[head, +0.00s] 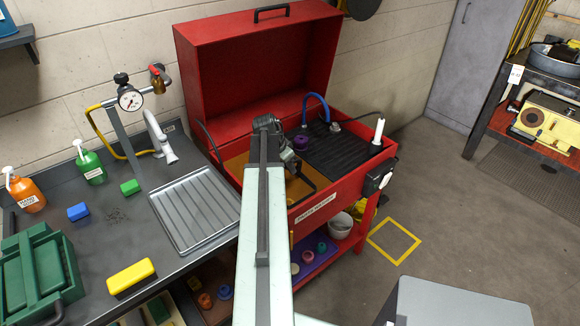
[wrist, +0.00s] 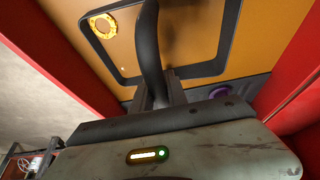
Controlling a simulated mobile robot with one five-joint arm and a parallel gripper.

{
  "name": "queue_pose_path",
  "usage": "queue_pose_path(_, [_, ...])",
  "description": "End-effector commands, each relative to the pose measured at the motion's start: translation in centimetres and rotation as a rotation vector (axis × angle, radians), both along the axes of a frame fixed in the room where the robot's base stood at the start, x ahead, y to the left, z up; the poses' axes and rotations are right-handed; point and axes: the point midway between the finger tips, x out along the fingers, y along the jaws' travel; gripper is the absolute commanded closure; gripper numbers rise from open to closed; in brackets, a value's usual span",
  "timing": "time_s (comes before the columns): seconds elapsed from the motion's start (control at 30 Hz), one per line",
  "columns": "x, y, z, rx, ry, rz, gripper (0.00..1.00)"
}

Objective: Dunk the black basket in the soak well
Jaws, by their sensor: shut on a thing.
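The red parts washer (head: 330,200) stands with its lid up. Amber liquid fills its soak well (head: 236,164), which also shows in the wrist view (wrist: 265,30). My gripper (head: 291,166) reaches over the well, and in the wrist view (wrist: 160,92) it is shut on the black handle (wrist: 150,45) of the black basket. The basket's dark rim (wrist: 205,70) shows as a rounded frame against the amber, with a yellow ring-shaped part (wrist: 102,26) near one corner. My arm hides much of the basket in the head view; I cannot tell how deep it sits.
A black ribbed drain area (head: 345,150) with a blue hose (head: 318,99) and a purple part (head: 301,142) lies right of the well. Left is a bench with a ribbed metal tray (head: 190,210). The red lid (head: 255,65) rises behind.

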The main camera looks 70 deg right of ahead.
Motion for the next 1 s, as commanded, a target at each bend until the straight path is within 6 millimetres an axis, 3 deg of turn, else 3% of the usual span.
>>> queue_pose_path(0.03, [0.0, 0.0, 1.0, -0.001, 0.001, 0.0, 1.0])
queue_pose_path(1.0, [0.0, 0.0, 9.4, -0.001, 0.001, 0.001, 1.0])
